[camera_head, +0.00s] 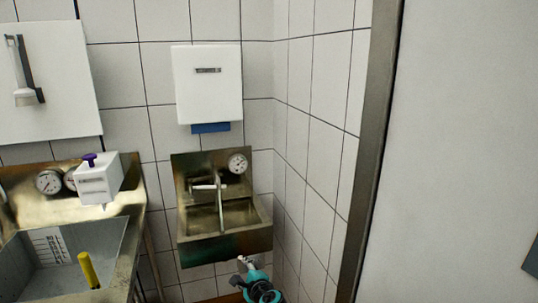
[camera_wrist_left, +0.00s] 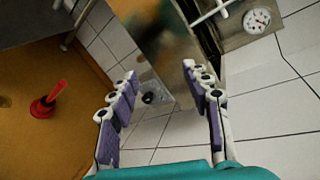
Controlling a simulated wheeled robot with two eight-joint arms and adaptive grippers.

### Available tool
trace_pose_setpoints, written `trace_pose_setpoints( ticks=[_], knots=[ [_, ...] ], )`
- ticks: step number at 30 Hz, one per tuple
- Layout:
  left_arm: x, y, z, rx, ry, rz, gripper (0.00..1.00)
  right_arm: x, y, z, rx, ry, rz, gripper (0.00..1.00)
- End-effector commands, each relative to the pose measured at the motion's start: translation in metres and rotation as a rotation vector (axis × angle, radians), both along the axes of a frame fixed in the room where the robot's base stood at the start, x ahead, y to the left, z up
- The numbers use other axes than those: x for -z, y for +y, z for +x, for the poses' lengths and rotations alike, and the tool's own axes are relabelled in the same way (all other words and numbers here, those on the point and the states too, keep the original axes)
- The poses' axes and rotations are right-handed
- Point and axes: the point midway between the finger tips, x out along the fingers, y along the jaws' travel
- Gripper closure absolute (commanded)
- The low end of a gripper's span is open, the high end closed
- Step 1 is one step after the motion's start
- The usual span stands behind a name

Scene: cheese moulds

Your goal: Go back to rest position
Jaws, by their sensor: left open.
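My left gripper (camera_head: 243,264) shows at the bottom of the head view, teal with pale fingers, just below the small metal hand basin (camera_head: 232,245). In the left wrist view its two purple-padded fingers (camera_wrist_left: 161,78) stand apart with nothing between them. Tiles and a metal surface show behind the fingers. My right gripper is in neither view.
A larger metal sink (camera_head: 128,240) with a yellow object (camera_head: 88,270) stands at left. A white dispenser (camera_head: 208,85) hangs above the basin. A doorway frame (camera_head: 372,150) is at right. A red plunger-like object (camera_wrist_left: 45,105) stands on the brown floor (camera_wrist_left: 60,145).

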Motion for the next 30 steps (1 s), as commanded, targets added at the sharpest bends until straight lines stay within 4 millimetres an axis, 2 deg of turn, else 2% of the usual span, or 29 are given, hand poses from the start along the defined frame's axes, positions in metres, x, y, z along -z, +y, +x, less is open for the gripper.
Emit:
trace_pose_setpoints(
  ticks=[1,6,11,15,21,24,27,30],
  knots=[
    [-0.015,0.017,-0.013,-0.036,0.006,-0.076,0.51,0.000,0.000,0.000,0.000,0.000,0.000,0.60],
    [-0.048,0.057,-0.065,-0.168,0.019,-0.373,0.51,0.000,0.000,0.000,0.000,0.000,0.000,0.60],
    [-0.067,0.085,-0.128,-0.305,0.023,-0.647,0.51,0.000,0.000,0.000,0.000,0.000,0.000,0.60],
    [-0.074,0.099,-0.188,-0.434,0.018,-0.884,0.51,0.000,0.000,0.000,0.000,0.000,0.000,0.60],
    [-0.070,0.102,-0.274,-0.624,0.005,-1.217,0.51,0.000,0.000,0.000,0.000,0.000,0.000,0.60],
    [-0.063,0.098,-0.310,-0.713,-0.002,-1.364,0.51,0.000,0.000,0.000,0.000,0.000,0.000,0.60],
    [-0.056,0.092,-0.336,-0.781,-0.007,-1.477,0.51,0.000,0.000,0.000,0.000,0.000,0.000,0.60],
    [-0.051,0.088,-0.351,-0.827,-0.011,-1.553,0.51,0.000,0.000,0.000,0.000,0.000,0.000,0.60]
  ],
)
